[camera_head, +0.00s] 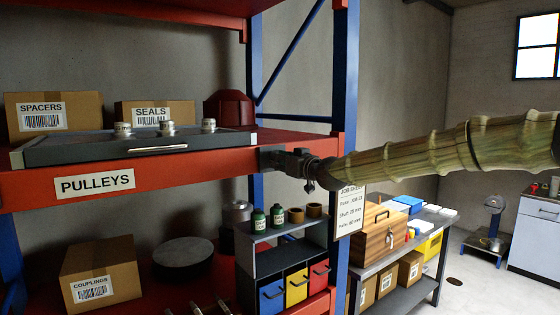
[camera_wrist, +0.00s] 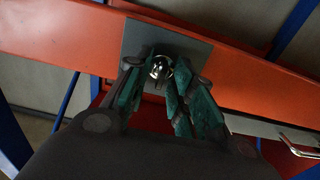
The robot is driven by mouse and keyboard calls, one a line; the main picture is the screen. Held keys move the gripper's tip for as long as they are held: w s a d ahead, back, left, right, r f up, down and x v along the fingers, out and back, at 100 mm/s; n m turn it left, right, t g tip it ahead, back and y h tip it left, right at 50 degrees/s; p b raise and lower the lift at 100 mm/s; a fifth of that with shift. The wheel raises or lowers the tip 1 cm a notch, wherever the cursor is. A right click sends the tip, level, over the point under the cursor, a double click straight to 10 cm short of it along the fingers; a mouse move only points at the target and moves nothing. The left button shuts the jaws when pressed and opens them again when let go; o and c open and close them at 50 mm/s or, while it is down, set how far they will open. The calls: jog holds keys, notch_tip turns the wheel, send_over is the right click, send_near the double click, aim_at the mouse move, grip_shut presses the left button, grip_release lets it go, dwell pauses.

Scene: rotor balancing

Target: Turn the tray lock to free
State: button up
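The tray lock is a small shiny metal knob (camera_wrist: 161,68) on a grey square plate (camera_wrist: 197,50) fixed to the red shelf beam. My gripper (camera_wrist: 162,76) has its teal-padded fingers drawn in on both sides of the knob and looks shut on it. In the head view my gripper (camera_head: 283,160) is at the right end of the beam and hides the lock. The dark grey tray (camera_head: 70,150) lies on the shelf just left of it, with several metal pulleys (camera_head: 167,127) on it. The lock's turn position cannot be read.
A blue upright post (camera_head: 345,70) stands close to the right of my gripper. Boxes marked SPACERS (camera_head: 85,112) and SEALS (camera_head: 180,110) stand behind the tray. Below are coloured bins (camera_head: 297,285) and bottles (camera_head: 277,214). A workbench (camera_head: 395,262) stands further right.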

grip_shut()
jog(key=shift+f+m+b, duration=0.1)
jog(key=shift+m+b, duration=0.2)
jog(key=shift+b, duration=0.05)
jog(key=shift+w+d+m+b, duration=0.1)
jog(key=shift+m+b, duration=2.65)
jog(key=shift+m, duration=1.6)
jog(key=shift+d+m+b, duration=0.1)
jog(key=shift+m+b, duration=2.6)
jog(key=shift+m, duration=1.65)
